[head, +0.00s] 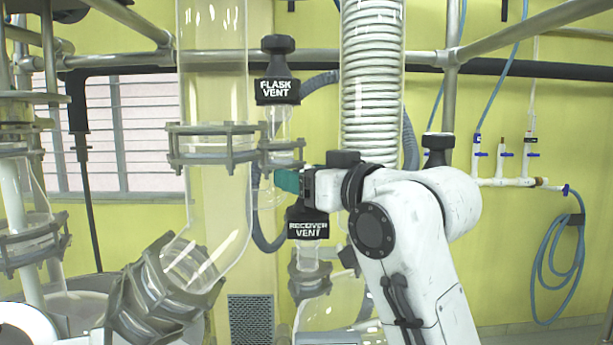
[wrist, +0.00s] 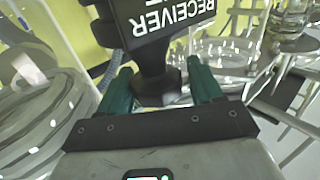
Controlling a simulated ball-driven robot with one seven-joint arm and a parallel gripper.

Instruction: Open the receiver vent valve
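The fingers stand apart, with small gaps seeming to remain beside the knob; contact is not clear. In the head view my gripper (head: 287,181) is just above the valve, and its wrist partly hides the knob.
The flask vent valve (head: 278,88) hangs above and left of my gripper. A wide glass tube (head: 215,100) with a metal flange (head: 212,147) is close on the left. A coiled glass condenser (head: 372,85) stands behind my arm. Metal rails cross the top.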

